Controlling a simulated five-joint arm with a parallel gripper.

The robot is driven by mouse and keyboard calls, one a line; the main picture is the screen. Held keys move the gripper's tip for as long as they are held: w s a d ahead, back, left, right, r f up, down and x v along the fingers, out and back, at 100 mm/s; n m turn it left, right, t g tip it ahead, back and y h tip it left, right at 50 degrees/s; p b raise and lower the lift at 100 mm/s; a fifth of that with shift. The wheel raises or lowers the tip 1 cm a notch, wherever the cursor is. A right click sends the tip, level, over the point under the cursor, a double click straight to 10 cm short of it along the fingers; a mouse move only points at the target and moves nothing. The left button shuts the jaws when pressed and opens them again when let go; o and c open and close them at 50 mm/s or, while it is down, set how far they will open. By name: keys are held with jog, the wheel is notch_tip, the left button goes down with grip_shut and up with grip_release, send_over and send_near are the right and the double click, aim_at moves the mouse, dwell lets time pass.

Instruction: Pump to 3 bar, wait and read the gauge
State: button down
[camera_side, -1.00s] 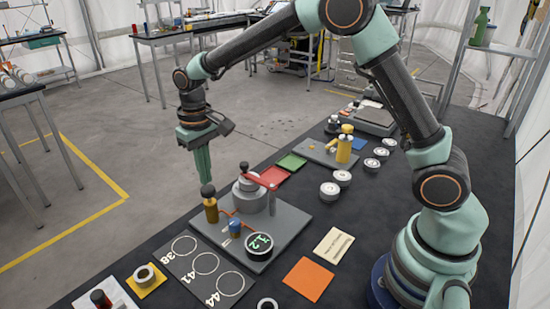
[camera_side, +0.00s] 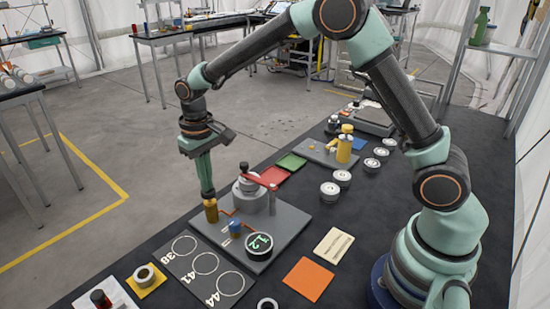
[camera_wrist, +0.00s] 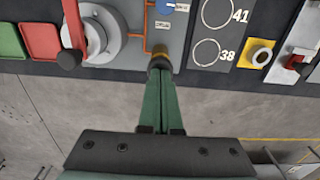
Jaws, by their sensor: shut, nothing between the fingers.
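The pump is a brass cylinder (camera_side: 211,211) on the left edge of a grey base plate (camera_side: 285,235). My gripper (camera_side: 207,192) is shut and empty, pointing down onto the pump's black top; I cannot tell how far that knob is pressed. In the wrist view the shut fingers (camera_wrist: 160,78) end at the pump (camera_wrist: 160,62). The round gauge (camera_side: 259,244) on the plate's front corner has a dark face with green digits that look like 1.2. A grey round vessel (camera_side: 250,196) with a red lever (camera_side: 262,178) stands behind the pump.
A dark board with rings numbered 38, 41 and 44 (camera_side: 205,264) lies in front. A yellow pad with a ring (camera_side: 144,278), an orange square (camera_side: 308,279) and a cream card (camera_side: 334,245) lie nearby. Red (camera_side: 273,176) and green (camera_side: 291,162) squares lie behind the plate.

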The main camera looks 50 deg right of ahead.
jog(key=shift+f, duration=0.9)
jog(key=shift+r, duration=1.95)
jog(key=shift+f, duration=0.1)
jog(key=shift+f, duration=1.9)
jog(key=shift+r, duration=0.1)
